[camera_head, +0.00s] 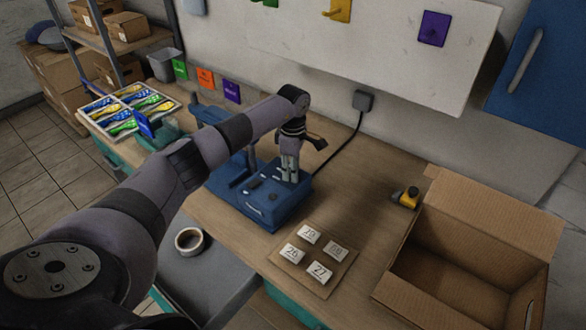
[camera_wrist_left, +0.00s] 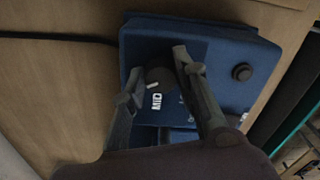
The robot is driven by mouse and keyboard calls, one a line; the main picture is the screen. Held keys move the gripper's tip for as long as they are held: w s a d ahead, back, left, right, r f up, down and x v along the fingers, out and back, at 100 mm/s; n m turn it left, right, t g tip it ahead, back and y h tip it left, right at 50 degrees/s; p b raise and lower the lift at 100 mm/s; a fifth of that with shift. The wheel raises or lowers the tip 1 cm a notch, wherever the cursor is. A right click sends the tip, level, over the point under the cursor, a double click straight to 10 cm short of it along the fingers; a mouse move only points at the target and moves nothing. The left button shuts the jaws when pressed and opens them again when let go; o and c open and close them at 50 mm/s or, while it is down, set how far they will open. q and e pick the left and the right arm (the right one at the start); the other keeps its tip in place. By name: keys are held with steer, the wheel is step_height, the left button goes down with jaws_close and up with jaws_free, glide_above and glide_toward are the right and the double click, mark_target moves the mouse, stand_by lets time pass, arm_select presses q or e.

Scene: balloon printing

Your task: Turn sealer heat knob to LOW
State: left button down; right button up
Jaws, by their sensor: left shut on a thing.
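The blue sealer (camera_head: 262,212) stands on the wooden bench in the middle of the head view, and its blue top fills much of the left wrist view (camera_wrist_left: 222,98). My left gripper (camera_head: 289,174) points down onto the right part of its top. In the left wrist view its fingers (camera_wrist_left: 154,76) stand on both sides of the dark heat knob (camera_wrist_left: 158,78), shut on it. A white mark shows on the knob, and a MID label (camera_wrist_left: 156,102) is beside it. Other labels are partly hidden by the fingers. My right gripper is in neither view.
A second round black knob (camera_wrist_left: 242,72) sits apart on the sealer top. Number tiles lie on a brown board (camera_head: 327,287) in front. An open cardboard box (camera_head: 455,215) and a small yellow-black item (camera_head: 406,197) are right. A tape roll (camera_head: 189,240) lies left.

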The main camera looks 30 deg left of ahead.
arm_select(q)
steer(key=n+b, duration=0.1)
steer(key=n, duration=0.2)
steer(key=n+b, duration=0.1)
steer(key=n, duration=0.1)
steer(key=shift+a+n, duration=0.1)
steer(key=shift+n, duration=0.2)
steer(key=n, duration=0.2)
steer(key=shift+w+n+b, duration=0.1)
steer(key=shift+n+b, duration=0.3)
steer(key=n, duration=0.3)
steer(key=shift+r+n, duration=0.1)
steer(key=shift+n, duration=0.2)
steer(key=n, duration=0.6)
steer(key=shift+a, duration=0.1)
steer(key=n, duration=0.6)
steer(key=shift+p, duration=0.3)
